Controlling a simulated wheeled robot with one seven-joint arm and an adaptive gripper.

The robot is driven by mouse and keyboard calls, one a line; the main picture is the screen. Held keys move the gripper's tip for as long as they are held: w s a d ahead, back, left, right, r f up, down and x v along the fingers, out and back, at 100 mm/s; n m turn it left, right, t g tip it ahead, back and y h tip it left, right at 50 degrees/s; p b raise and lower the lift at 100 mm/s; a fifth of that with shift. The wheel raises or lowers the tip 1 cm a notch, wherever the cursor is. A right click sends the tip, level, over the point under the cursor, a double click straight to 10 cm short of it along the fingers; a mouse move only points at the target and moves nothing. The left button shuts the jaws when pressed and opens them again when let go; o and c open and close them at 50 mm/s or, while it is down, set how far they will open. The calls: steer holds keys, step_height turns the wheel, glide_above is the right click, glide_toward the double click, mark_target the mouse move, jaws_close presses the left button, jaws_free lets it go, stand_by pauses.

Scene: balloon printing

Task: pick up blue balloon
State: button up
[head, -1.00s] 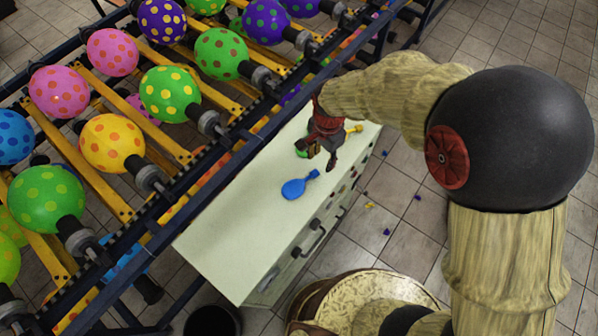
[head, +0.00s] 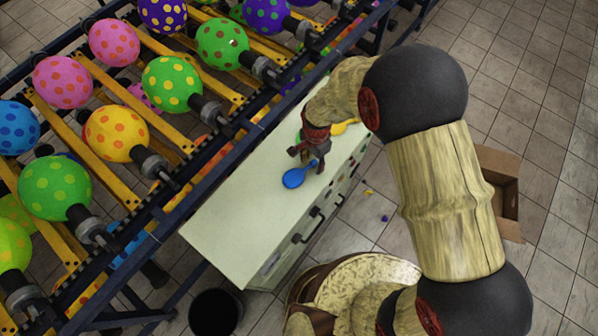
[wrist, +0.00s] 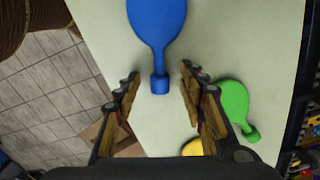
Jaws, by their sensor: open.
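The blue balloon (head: 294,178) is deflated and lies flat on the pale cabinet top. In the wrist view the blue balloon (wrist: 157,30) has its neck pointing toward my gripper. My gripper (head: 308,161) is open and is over the neck end of the balloon in the head view. In the wrist view my open gripper (wrist: 158,78) has one finger on each side of the neck, with space on both sides. I cannot tell how high the fingertips are above the cabinet top.
A green balloon (wrist: 234,102) and a yellow balloon (wrist: 193,147) lie close to my right finger. The cabinet top (head: 235,215) is clear toward the lower left. A rack of dotted balloons (head: 117,133) runs along the cabinet's left. An open box (head: 509,195) is on the floor.

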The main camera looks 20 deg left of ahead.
steer(key=c, duration=0.4)
steer(key=c, duration=0.3)
steer(key=shift+r, duration=0.1)
steer(key=shift+c, duration=0.6)
